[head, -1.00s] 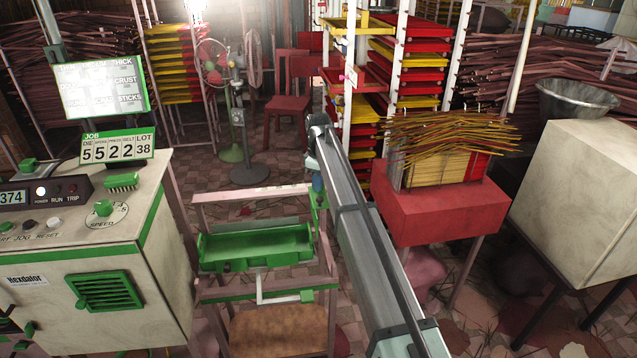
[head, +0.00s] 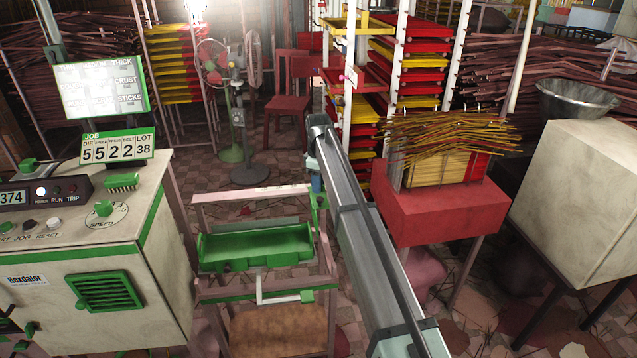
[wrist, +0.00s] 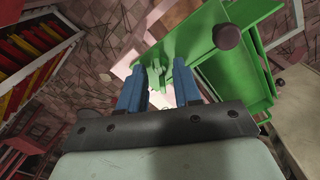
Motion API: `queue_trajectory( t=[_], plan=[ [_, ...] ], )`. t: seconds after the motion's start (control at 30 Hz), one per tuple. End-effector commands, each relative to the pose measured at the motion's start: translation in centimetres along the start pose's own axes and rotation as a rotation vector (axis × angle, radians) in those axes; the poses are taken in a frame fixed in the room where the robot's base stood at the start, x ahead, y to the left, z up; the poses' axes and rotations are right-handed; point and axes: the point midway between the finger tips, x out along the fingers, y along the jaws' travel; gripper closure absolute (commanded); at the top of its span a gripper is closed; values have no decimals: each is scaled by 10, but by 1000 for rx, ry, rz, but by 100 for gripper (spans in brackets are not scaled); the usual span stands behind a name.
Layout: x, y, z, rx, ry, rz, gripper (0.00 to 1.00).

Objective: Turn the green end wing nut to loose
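The green tray (head: 258,245) stands on a pinkish frame in the middle of the head view. Its end plate, with a dark round knob (wrist: 228,37), shows in the wrist view. A green winged piece, apparently the end wing nut (wrist: 180,72), sits at the edge of this plate, just ahead of my fingers. My gripper (wrist: 161,78) has its two blue fingers apart, with a gap between them. The wing nut lies by the fingertips; I cannot tell whether they touch it. In the head view my gripper (head: 317,184) is small at the tray's right end, partly hidden by my arm.
A control cabinet (head: 90,265) with green trim stands left of the tray. A red stand (head: 437,212) with incense sticks and a pale box (head: 580,190) are to the right. A fan (head: 222,75) and drying racks (head: 410,75) stand behind. Patterned floor shows between them.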

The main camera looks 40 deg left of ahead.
Motion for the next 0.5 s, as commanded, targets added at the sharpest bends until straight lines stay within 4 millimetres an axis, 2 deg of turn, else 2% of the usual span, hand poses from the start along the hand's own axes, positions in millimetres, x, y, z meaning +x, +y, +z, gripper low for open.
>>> queue_trajectory(
  t=[0.27, 0.5],
  plan=[
    [-6, 0, 0, 0, 0, 1, 67],
    [-43, 1, -1, 0, 1, 2, 67]
  ],
)
